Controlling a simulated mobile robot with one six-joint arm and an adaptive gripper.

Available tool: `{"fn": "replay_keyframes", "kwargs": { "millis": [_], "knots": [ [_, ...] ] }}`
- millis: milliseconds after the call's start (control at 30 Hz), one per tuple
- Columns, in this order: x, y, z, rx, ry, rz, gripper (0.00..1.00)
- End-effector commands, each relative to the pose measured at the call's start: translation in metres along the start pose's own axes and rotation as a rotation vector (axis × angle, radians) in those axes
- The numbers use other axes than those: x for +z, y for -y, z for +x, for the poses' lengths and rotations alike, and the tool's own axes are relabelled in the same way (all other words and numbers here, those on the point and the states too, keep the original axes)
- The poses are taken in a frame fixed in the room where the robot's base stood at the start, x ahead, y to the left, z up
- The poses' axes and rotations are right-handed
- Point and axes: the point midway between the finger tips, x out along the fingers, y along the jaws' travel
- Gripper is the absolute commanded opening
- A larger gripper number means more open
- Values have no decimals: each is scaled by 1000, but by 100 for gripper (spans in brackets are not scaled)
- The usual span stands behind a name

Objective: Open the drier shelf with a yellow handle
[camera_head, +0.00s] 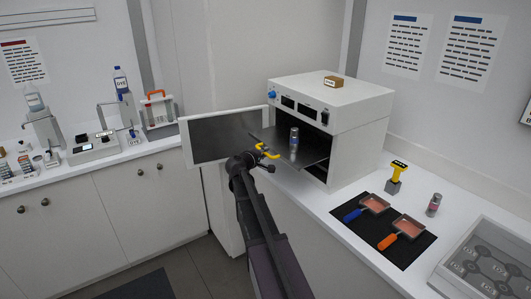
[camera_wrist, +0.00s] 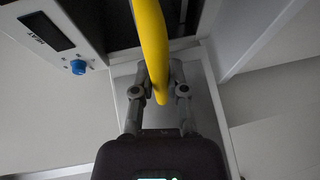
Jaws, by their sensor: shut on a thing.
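The white drier (camera_head: 352,105) stands on the right counter with its door (camera_head: 215,137) swung open to the left. The dark shelf (camera_head: 313,152) sticks out of the drier's opening. A small grey jar with a blue band (camera_head: 294,143) stands upright on the shelf. The yellow handle (camera_head: 268,152) is at the shelf's front edge. My gripper (camera_head: 261,157) is at the handle. In the wrist view the curved yellow handle (camera_wrist: 152,40) passes between the fingers of my gripper (camera_wrist: 161,78), which is shut on it. The drier's inside is mostly hidden.
Two pans, blue-handled (camera_head: 374,204) and orange-handled (camera_head: 409,227), lie on a black mat (camera_head: 375,228). A yellow-topped tool (camera_head: 396,177), another jar (camera_head: 434,205) and a clear-lidded case (camera_head: 487,262) are nearby.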

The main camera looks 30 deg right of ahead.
Motion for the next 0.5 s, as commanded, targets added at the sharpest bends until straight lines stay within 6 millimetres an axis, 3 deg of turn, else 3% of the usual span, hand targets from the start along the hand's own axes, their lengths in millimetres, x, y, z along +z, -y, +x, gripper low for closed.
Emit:
{"fn": "replay_keyframes", "kwargs": {
  "millis": [367,400,500],
  "knots": [
    [10,-3,10,2,14,3,0],
    [10,-3,11,2,14,3,27],
    [12,-4,12,3,16,3,54]
  ]
}}
